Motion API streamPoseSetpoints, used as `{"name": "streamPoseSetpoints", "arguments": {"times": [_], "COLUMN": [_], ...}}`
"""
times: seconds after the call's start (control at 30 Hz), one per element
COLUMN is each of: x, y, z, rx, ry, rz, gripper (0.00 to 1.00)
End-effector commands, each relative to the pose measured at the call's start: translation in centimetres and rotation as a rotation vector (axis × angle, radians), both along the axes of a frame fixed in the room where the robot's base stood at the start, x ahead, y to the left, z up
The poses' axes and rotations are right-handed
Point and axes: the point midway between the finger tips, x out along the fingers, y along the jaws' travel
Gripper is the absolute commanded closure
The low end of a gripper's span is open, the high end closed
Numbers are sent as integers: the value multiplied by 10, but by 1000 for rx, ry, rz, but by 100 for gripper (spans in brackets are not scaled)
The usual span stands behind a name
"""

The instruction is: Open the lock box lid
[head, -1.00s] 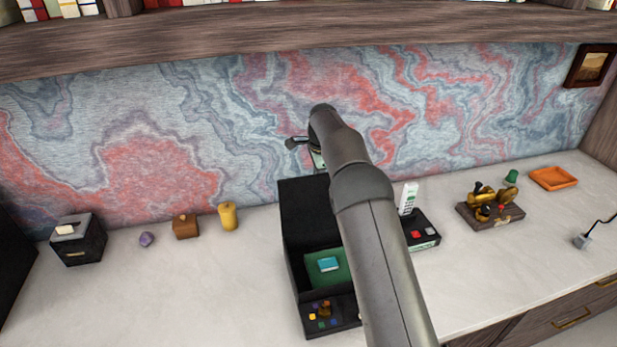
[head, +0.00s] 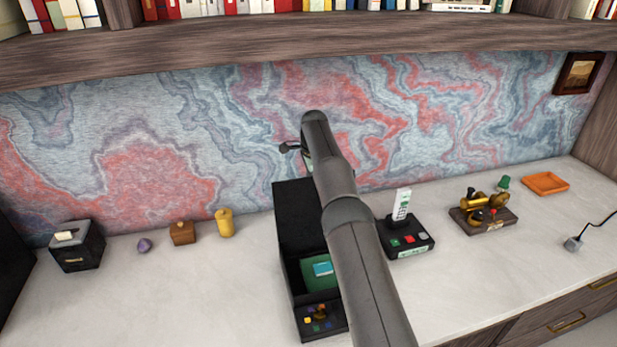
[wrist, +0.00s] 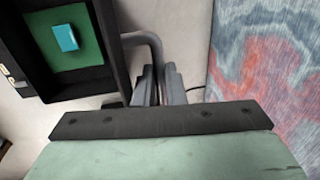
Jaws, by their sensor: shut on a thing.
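The lock box (head: 298,310) is black with a green lining. It stands open in the middle of the desk in the head view, with a small teal block (head: 323,269) inside and colored buttons on its front. Its black lid (head: 296,215) stands raised at the back. In the wrist view the open box (wrist: 103,85) is at upper left, with the teal block (wrist: 66,37) on green. My gripper (wrist: 158,82) is behind the lid, its fingers shut on a grey bent handle (wrist: 143,37). In the head view my arm hides the fingers.
A black console (head: 410,242) with a white handset stands close right of the box. Farther right are a brass instrument (head: 483,214) and an orange tray (head: 545,184). A yellow cylinder (head: 224,223) and a brown box (head: 182,233) stand left. The marbled wall is close behind my gripper.

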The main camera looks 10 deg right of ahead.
Motion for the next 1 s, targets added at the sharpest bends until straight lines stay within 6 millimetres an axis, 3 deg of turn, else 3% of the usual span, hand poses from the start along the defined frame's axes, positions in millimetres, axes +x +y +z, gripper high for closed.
{"name": "streamPoseSetpoints", "arguments": {"times": [0.03,0.27,0.3,0.37,0.4,0.8,1.0], "x": [7,7,7,7,7,5,-1], "y": [2,3,3,3,3,2,1], "z": [-4,-4,-4,-4,-4,-5,23], "rx": [9,10,10,10,10,7,7], "ry": [-32,-32,-32,-31,-30,-23,-30], "rz": [1,1,1,1,1,1,0], "gripper": [100,100,87,70,67,67,67]}}
